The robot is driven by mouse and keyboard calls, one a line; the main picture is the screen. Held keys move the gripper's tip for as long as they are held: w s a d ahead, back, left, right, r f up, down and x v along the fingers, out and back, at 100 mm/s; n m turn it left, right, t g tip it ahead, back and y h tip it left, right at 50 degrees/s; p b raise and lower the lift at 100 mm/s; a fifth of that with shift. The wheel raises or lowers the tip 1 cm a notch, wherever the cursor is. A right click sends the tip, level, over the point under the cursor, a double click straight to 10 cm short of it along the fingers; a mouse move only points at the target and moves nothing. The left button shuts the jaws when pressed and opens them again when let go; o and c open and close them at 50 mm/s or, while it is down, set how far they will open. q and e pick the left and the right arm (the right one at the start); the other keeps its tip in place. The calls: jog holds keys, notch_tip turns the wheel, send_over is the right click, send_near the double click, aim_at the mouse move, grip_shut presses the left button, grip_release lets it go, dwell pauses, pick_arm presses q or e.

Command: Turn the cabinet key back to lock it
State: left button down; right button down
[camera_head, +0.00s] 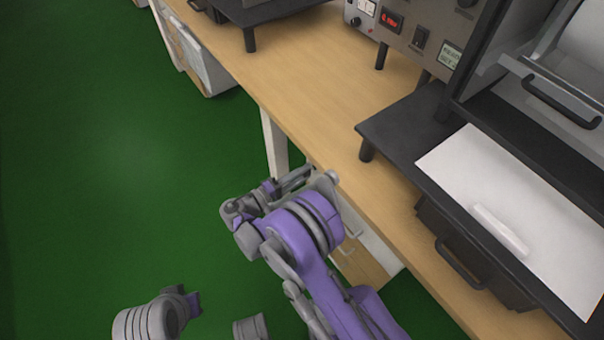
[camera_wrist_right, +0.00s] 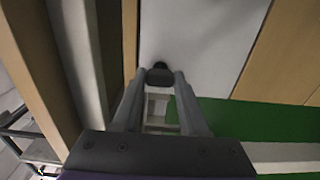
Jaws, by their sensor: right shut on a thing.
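The key (camera_wrist_right: 160,77) shows in the right wrist view as a small dark head against a pale grey cabinet door (camera_wrist_right: 205,40). A dark round lock part shows just behind it. My right gripper (camera_wrist_right: 160,84) has its two fingers on either side of the key head and is shut on it. In the head view my right gripper (camera_head: 292,181) is at the table's front edge, beside the cabinet (camera_head: 365,265) under the tabletop. The key is hidden there. Part of my left arm shows at the lower left, but its fingers do not show.
The wooden tabletop (camera_head: 315,110) runs diagonally above the cabinet. A black stand (camera_head: 400,125) and a white sheet (camera_head: 500,190) are on the right. The green floor (camera_head: 110,150) is open on the left.

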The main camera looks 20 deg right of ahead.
jog(key=shift+c, duration=2.2)
grip_release()
jog(key=p+v, duration=0.1)
jog(key=v, duration=0.9)
jog(key=shift+a+p, duration=0.3)
jog(key=shift+a, duration=0.1)
jog(key=shift+s, duration=0.15)
